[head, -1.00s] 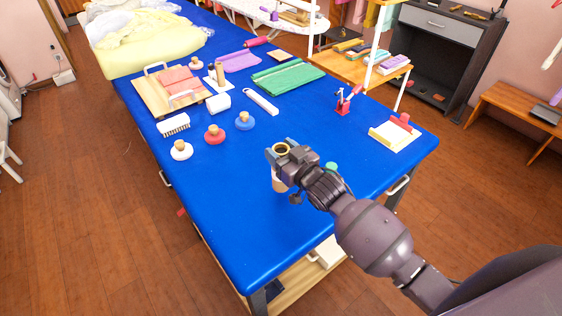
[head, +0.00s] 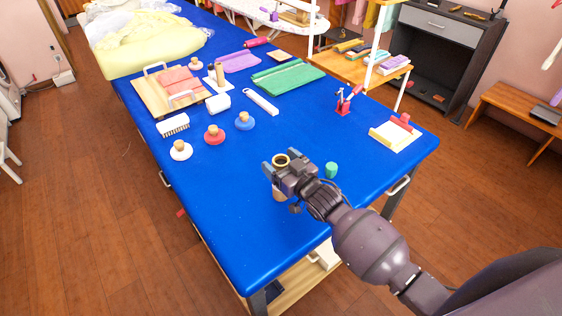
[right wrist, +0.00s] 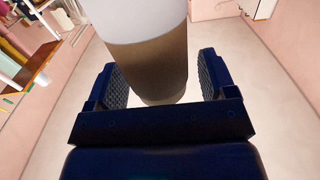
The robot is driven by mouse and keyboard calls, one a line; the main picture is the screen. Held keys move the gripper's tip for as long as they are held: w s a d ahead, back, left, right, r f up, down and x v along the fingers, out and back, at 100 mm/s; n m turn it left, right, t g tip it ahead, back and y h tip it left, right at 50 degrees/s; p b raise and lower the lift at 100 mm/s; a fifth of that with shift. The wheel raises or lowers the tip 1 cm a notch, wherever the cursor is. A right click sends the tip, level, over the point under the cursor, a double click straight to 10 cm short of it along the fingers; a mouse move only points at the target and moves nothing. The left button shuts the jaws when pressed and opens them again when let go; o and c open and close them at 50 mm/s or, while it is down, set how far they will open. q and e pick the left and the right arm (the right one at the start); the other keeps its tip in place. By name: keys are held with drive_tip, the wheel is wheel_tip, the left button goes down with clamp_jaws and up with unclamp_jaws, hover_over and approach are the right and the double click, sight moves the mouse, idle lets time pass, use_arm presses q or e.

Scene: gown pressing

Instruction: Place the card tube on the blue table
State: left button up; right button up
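The card tube (head: 279,195) is upright over the near part of the blue table (head: 240,240), with its round open top showing at my right gripper (head: 283,168). I cannot tell whether its foot touches the table. In the right wrist view the tube (right wrist: 150,60), white and brown, stands between the two finger pads (right wrist: 165,80). A light gap shows beside the tube, so the fingers look open around it. My gripper hides part of the tube in the head view. My left gripper is not in view.
A small green piece (head: 331,170) stands just right of my gripper. White (head: 181,152), red (head: 214,137) and blue (head: 244,123) knobbed pieces stand to the left. A cream-and-red block (head: 397,137) sits near the right edge. The table's near left part is clear.

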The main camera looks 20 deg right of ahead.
drive_tip(key=shift+r, duration=0.2)
drive_tip(key=v, duration=1.2)
drive_tip(key=s+d+f+m+g+h, duration=0.1)
drive_tip(key=s+d+f+g+h, duration=0.1)
drive_tip(key=s+f, duration=0.4)
drive_tip(key=s+d+f+m+g+h, duration=0.2)
drive_tip(key=s+d+f+g+h, duration=0.1)
drive_tip(key=s+f, duration=0.4)
drive_tip(key=shift+s+d+h, duration=0.7)
drive_tip(key=shift+s+d, duration=0.05)
drive_tip(key=shift+s, duration=0.45)
